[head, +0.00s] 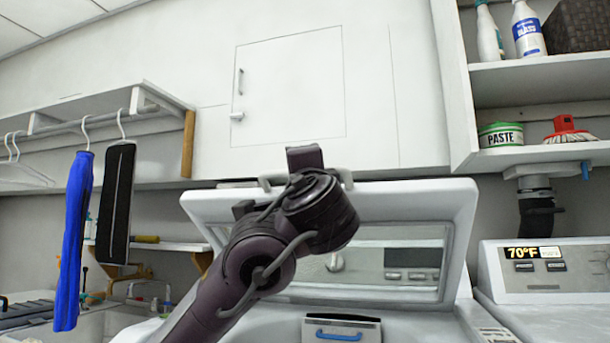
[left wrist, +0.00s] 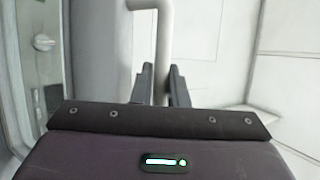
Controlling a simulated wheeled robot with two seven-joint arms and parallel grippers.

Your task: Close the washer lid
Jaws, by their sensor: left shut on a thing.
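The white washer lid (head: 420,198) stands raised and tilted back behind the tub area, with a window panel in it. Its pale handle (head: 268,182) runs along the top edge. My left arm reaches up in front of the lid, and its gripper (head: 305,160) is at the handle. In the left wrist view the gripper's dark fingers (left wrist: 161,80) are shut on the white handle bar (left wrist: 163,45), one finger on each side. In the head view my wrist hides the fingers and part of the lid. My right gripper is not in view.
A machine with a 70°F display (head: 533,253) stands at the right. A wall shelf (head: 540,70) holds bottles and a paste tin. A blue cloth (head: 72,240) and a dark hanging item (head: 118,200) hang at the left, near a sink. A white cabinet (head: 290,90) is behind the lid.

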